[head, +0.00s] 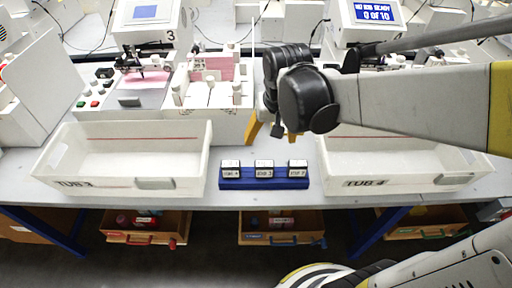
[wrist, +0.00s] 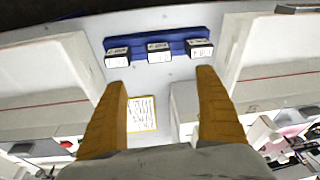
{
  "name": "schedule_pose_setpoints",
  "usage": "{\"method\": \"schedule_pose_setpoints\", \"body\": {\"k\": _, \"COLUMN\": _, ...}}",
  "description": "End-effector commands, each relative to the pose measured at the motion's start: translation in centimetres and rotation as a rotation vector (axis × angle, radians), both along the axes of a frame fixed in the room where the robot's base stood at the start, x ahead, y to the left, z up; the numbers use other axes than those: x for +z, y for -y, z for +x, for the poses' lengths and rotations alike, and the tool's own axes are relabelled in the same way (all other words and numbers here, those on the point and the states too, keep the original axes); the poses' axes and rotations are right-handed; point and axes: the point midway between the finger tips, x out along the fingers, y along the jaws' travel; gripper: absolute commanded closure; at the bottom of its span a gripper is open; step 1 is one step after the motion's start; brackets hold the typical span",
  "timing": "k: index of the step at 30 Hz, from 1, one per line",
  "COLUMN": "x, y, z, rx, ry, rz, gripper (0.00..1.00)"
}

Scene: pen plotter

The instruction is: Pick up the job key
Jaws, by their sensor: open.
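Three small white-labelled blocks with dark tops stand in a row in a blue rack (head: 264,184) at the table's front edge. They are the left block (head: 230,170), the middle block (head: 264,169) and the right block (head: 297,169). Their print is too small to read surely, so I cannot tell which is the job key. My gripper (head: 271,134) is open and empty, above the table and behind the rack. In the wrist view, my two yellow fingers (wrist: 162,82) point toward the rack (wrist: 178,43), with the blocks beyond their tips. Nothing is between the fingers.
White tub 3 (head: 192,155) stands left of the rack and tub 4 (head: 468,163) right of it. Plotter machines (head: 140,92) stand behind. A yellow-edged card (wrist: 142,114) shows between my fingers in the wrist view. Open drawers (head: 282,238) hang below the table.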

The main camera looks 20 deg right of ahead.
Motion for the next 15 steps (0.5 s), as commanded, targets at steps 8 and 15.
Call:
{"method": "schedule_pose_setpoints", "body": {"k": 8, "x": -6.4, "y": -0.1, "z": 3.8, "rx": -0.091, "ry": -0.183, "rz": 0.012, "gripper": 0.17}}
{"method": "schedule_pose_setpoints", "body": {"k": 15, "x": -9.5, "y": -0.1, "z": 4.3, "rx": -0.115, "ry": -0.227, "rz": 0.012, "gripper": 0.17}}
